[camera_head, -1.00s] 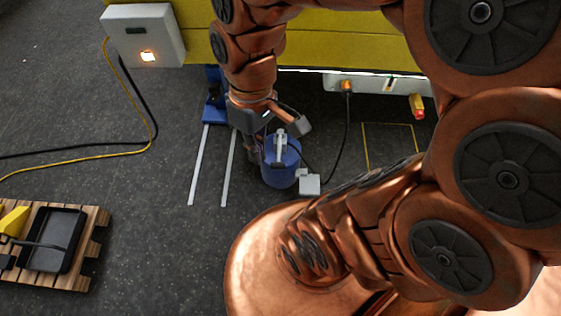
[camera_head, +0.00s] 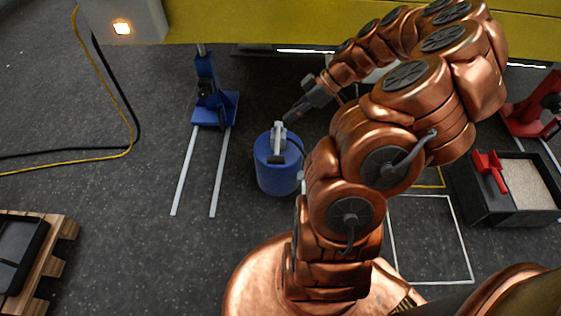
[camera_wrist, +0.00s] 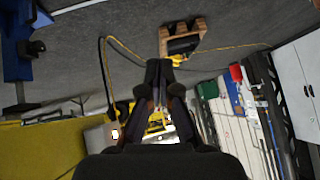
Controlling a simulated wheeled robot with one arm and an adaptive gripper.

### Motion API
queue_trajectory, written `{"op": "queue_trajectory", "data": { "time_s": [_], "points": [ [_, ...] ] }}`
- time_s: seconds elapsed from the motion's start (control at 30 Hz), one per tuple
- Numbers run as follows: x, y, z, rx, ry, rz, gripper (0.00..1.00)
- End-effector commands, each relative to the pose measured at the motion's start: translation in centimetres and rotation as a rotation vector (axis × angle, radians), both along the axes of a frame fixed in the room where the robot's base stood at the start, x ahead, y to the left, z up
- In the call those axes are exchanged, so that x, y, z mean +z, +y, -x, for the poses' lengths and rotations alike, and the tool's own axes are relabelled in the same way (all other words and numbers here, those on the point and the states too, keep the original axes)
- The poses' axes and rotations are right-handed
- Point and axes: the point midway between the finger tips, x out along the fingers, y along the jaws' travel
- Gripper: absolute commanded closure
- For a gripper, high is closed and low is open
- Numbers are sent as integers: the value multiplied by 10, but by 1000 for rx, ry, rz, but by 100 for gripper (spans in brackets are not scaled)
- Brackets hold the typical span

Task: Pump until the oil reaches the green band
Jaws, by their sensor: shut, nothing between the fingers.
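A blue cylindrical oil pump (camera_head: 275,176) stands upright on the dark floor in the middle of the head view. A grey head with a handle (camera_head: 279,139) is on its top. My gripper (camera_head: 289,119) comes in from the upper right, with its fingertips close to the upper end of this grey part. I cannot tell whether they touch. In the wrist view my gripper (camera_wrist: 162,66) is shut and empty, and the pump does not show there. No oil level or green band can be made out in either view.
A blue jack stand (camera_head: 212,105) with two pale floor strips is left of the pump. A yellow beam (camera_head: 270,25) crosses the back. A pallet (camera_head: 60,250) lies at lower left. A black tray (camera_head: 490,212) and red stand (camera_head: 535,108) are at right. Cables lie at left.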

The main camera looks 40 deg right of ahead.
Motion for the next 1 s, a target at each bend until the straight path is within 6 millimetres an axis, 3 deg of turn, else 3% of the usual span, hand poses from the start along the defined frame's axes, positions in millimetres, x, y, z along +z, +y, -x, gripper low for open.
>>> {"op": "queue_trajectory", "data": {
  "time_s": [0.03,0.1,0.3,0.73,1.0],
  "points": [
    [-24,-13,3,-16,-21,-6,100],
    [-38,-25,7,-21,-48,-6,100],
    [-52,-40,12,-30,-82,0,100],
    [-55,-36,10,-27,-82,-1,100],
    [-84,-11,-4,-24,-79,-4,100]
  ]
}}
